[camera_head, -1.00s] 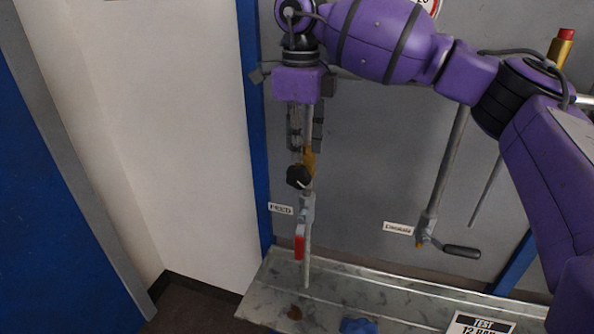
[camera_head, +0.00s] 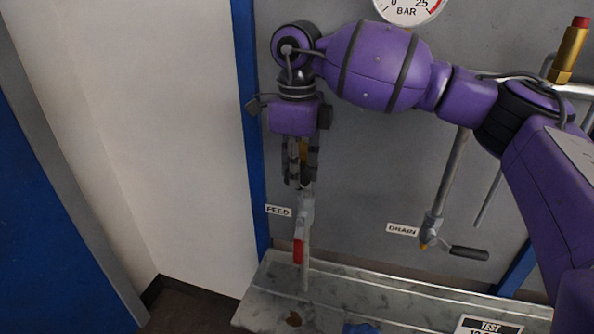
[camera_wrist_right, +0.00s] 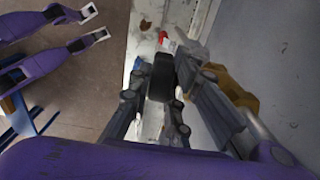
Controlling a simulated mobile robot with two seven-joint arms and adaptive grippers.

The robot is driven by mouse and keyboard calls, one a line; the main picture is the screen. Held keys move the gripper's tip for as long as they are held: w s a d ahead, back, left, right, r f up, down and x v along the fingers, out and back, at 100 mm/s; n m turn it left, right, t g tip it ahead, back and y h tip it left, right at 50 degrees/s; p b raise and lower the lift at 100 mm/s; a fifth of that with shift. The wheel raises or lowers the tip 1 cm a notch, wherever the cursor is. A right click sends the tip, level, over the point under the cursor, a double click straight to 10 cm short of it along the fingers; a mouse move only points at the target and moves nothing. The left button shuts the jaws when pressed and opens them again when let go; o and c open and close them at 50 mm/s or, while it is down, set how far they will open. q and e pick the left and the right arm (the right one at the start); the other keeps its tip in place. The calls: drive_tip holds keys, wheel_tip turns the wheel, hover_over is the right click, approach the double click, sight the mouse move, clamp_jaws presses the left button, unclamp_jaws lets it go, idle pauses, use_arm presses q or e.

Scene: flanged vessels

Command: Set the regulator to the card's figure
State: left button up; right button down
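My right gripper (camera_head: 300,178) points down at the regulator on the grey panel. The regulator's brass body (camera_head: 304,152) shows only in part behind the fingers. In the right wrist view, the black knob (camera_wrist_right: 162,77) sits between the two spread fingers of the right gripper (camera_wrist_right: 158,95), with a gap at the left finger; contact on the right is unclear. The brass body (camera_wrist_right: 235,92) is beside the right finger. The pressure gauge (camera_head: 408,8), marked BAR, is cut off at the top, its needle not readable. The card (camera_head: 485,326) reads TEST; its figure is cut off. My left gripper is out of view.
Below the regulator is the FEED pipe with a red-handled valve (camera_head: 298,250). A DRAIN valve with a dark lever (camera_head: 468,253) is to the right, and a brass, red-capped fitting (camera_head: 570,48) at upper right. A metal tray (camera_head: 350,300) runs below.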

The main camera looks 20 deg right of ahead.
sight(310, 176)
drive_tip(key=shift+s+d+t+y, duration=0.1)
drive_tip(key=shift+d+t+y, duration=0.05)
drive_tip(key=shift+t+y, duration=0.2)
drive_tip(key=shift+f+t+y+p, duration=0.1)
drive_tip(key=shift+t+y+p, duration=0.3)
drive_tip(key=shift+y, duration=0.25)
drive_tip(key=c, duration=2)
unclamp_jaws()
drive_tip(key=shift+o, duration=0.5)
drive_tip(key=v, duration=1.2)
drive_tip(key=shift+f, duration=0.1)
